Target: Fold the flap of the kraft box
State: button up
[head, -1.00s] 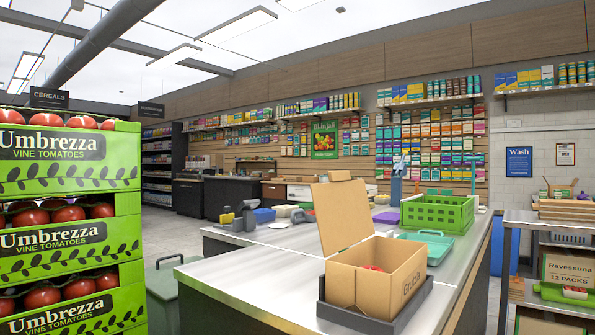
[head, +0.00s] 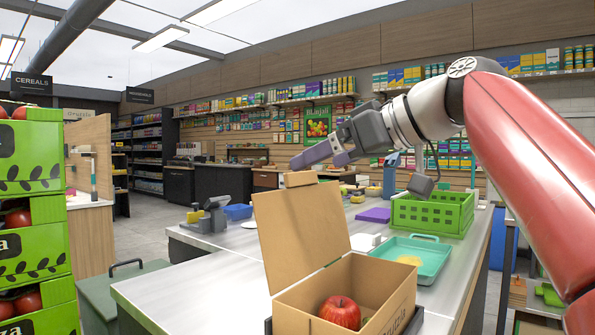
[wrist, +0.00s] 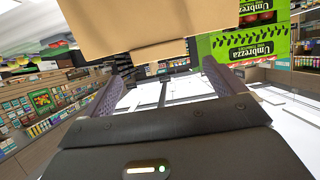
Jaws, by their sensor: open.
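The kraft box (head: 395,297) stands open at the front of the counter, with a red apple (head: 341,311) inside. Its flap (head: 300,232) stands up, leaning slightly back, with a small tab (head: 300,179) at its top edge. My gripper (head: 318,158) is at the height of the tab, fingers pointing left, open and empty. In the wrist view the flap (wrist: 150,22) fills the top, and its tab (wrist: 155,52) lies ahead of the space between the spread fingers (wrist: 157,90). Whether a finger touches the flap cannot be told.
A teal tray (head: 432,258) and a green basket (head: 430,214) stand behind the box. A scale (head: 208,215) is at the far left of the counter. Green tomato crates (head: 35,220) stack at the left. The counter left of the box is clear.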

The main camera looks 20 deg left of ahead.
aim_at(302, 172)
jog(key=x, duration=0.6)
jog(key=shift+d, duration=0.1)
jog(key=c, duration=1.4)
jog(key=shift+w, duration=0.1)
